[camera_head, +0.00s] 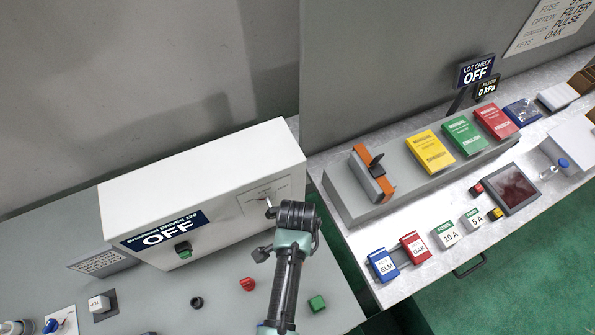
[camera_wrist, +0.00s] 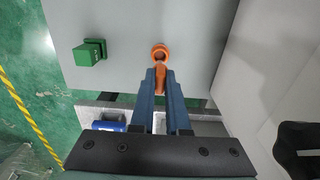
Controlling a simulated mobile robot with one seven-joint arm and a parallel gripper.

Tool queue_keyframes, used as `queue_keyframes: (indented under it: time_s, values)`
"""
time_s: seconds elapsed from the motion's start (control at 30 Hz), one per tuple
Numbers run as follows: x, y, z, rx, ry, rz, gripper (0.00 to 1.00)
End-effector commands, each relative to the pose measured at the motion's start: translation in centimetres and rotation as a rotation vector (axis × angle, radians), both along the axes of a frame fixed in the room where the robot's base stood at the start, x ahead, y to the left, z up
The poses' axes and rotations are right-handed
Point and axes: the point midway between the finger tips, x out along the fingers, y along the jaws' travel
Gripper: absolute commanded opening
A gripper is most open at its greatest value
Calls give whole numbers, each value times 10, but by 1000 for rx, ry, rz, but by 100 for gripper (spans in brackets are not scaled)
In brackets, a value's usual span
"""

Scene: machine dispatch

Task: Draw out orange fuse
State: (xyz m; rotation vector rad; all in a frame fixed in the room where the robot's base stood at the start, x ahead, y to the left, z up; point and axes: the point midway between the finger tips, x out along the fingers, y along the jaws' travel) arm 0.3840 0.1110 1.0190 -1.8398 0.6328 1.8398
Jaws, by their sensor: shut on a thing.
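The orange fuse (camera_wrist: 161,53) shows in the wrist view as a round collar with a tab running down between my fingertips. My gripper (camera_wrist: 161,77) is shut on that tab with its two blue fingers. Its far end, past the collar, is hidden, so I cannot tell whether it sits in anything. In the head view my gripper (camera_head: 268,208) is at the front of the white machine box (camera_head: 215,190), by a small outlined panel (camera_head: 277,192). The orange fuse cannot be made out there.
The box carries an OFF sign (camera_head: 167,231) and a green switch (camera_head: 183,250).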

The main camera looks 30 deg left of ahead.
Motion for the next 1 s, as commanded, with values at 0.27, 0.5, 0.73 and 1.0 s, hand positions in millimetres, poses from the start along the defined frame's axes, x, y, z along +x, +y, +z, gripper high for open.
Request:
queue_keyframes:
  time_s: [0.27,0.5,0.73,1.0]
  values:
    - [0,0,7,0,0,0,0]
    - [0,0,8,0,0,0,0]
    - [0,0,23,1,-1,0,0]
    - [0,0,33,0,0,0,0]
